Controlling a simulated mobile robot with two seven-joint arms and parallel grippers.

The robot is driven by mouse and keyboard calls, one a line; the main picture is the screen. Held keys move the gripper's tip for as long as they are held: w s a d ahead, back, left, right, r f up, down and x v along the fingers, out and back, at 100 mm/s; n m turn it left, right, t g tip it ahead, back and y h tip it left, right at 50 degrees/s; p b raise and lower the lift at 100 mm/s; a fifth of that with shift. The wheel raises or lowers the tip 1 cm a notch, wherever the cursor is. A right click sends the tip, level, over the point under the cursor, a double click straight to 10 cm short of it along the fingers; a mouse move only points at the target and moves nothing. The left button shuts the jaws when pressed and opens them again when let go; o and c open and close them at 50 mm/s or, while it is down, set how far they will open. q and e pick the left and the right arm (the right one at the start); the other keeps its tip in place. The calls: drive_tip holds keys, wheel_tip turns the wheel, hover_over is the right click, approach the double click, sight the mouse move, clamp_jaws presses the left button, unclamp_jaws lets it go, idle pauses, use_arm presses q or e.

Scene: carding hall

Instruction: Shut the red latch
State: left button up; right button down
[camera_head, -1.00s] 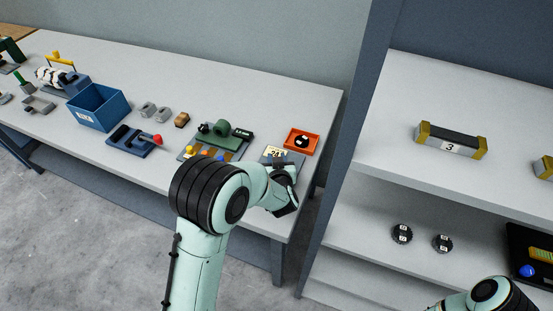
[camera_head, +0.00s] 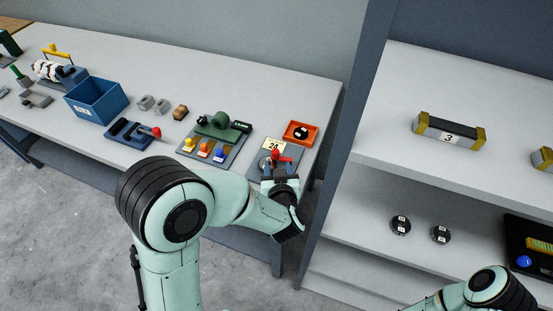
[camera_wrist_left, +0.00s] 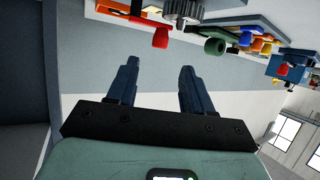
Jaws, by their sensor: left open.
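The red latch (camera_head: 282,157) sits on a blue-grey plate with a "24" label, at the right end of the long table. In the left wrist view, a red handle (camera_wrist_left: 161,37) hangs from the top, beyond the fingertips. My left gripper (camera_head: 279,178) is just on the near side of the latch, and the wrist partly hides the plate. In the left wrist view the two fingers of my left gripper (camera_wrist_left: 159,66) are apart with nothing between them. My right gripper is out of view.
An orange tray (camera_head: 314,136) lies right behind the plate. A board with yellow, orange and blue knobs (camera_head: 205,152) lies to its left. A blue clamp with a red knob (camera_head: 131,136) and a blue bin (camera_head: 97,103) stand farther left. Shelves (camera_head: 365,150) rise at the right.

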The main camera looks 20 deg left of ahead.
use_arm(q)
drive_tip(key=v, duration=0.3)
idle(0.6)
